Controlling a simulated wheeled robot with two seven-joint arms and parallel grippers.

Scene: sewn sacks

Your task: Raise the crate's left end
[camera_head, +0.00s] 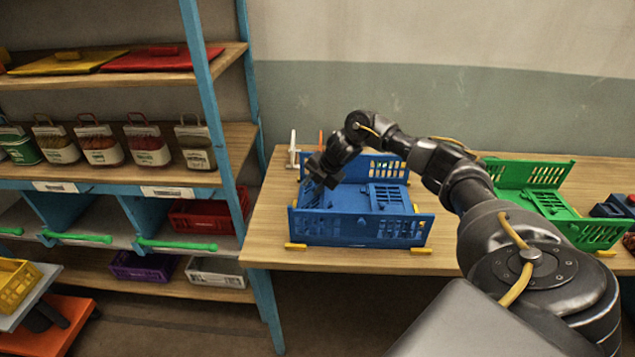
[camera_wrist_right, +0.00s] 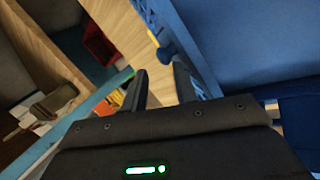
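The blue crate (camera_head: 360,228) stands on the wooden table with its slotted front and back walls upright. At its right, a slotted end panel (camera_head: 388,196) lies folded down inside. The left end shows no clear upright wall and is partly hidden by my right gripper. My right gripper (camera_head: 322,182) is over the crate's left side towards the back. In the right wrist view its two fingers (camera_wrist_right: 160,84) are apart, with table wood between them. The right finger is close to the blue crate (camera_wrist_right: 240,45); I cannot tell whether it touches. My left gripper is not in view.
A green crate (camera_head: 525,174) stands on the table to the right. Yellow pieces (camera_head: 296,246) show at the blue crate's corners. A blue-framed shelf (camera_head: 202,80) with bags and bins stands close at the left. A white upright piece (camera_head: 293,148) stands behind the crate.

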